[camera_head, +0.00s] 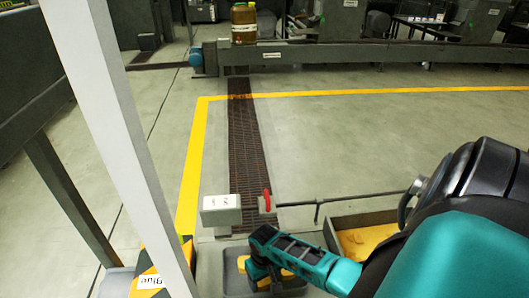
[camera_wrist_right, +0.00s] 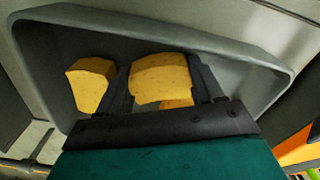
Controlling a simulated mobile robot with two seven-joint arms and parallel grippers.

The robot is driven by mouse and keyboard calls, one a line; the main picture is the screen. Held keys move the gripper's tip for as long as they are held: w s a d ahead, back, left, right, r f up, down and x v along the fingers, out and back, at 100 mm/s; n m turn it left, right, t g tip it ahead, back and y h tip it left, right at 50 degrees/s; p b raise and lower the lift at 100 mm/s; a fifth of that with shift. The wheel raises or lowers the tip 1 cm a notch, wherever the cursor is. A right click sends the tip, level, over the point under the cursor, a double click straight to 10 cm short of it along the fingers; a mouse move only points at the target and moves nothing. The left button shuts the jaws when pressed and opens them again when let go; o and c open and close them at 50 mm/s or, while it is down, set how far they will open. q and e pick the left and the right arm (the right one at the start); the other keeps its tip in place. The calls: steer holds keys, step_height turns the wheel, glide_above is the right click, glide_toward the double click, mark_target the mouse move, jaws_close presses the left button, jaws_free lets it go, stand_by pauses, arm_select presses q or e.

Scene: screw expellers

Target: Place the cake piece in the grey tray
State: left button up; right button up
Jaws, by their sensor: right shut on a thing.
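The grey tray (camera_head: 232,278) is at the bottom centre of the head view. It fills much of the right wrist view (camera_wrist_right: 190,32). My right gripper (camera_head: 261,270) is over the tray, its fingers pointing into it. In the wrist view the gripper (camera_wrist_right: 163,72) is shut on a yellow cake piece (camera_wrist_right: 158,78). The held piece is within the tray's outline; I cannot tell whether it touches the bottom. Another cake piece (camera_wrist_right: 90,84) lies in the tray to its left. A bit of yellow (camera_wrist_right: 178,103) shows below the held piece. My left gripper is not in view.
A box (camera_head: 334,238) with yellow pieces (camera_head: 366,240) stands right of the tray. A grey block (camera_head: 221,210) and a rod with a red handle (camera_head: 266,201) are just behind the tray. A pale post (camera_head: 112,130) stands at the left. The floor beyond is mostly clear.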

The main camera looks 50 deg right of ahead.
steer(key=shift+f, duration=0.15)
steer(key=o, duration=0.7)
steer(key=shift+o, duration=0.2)
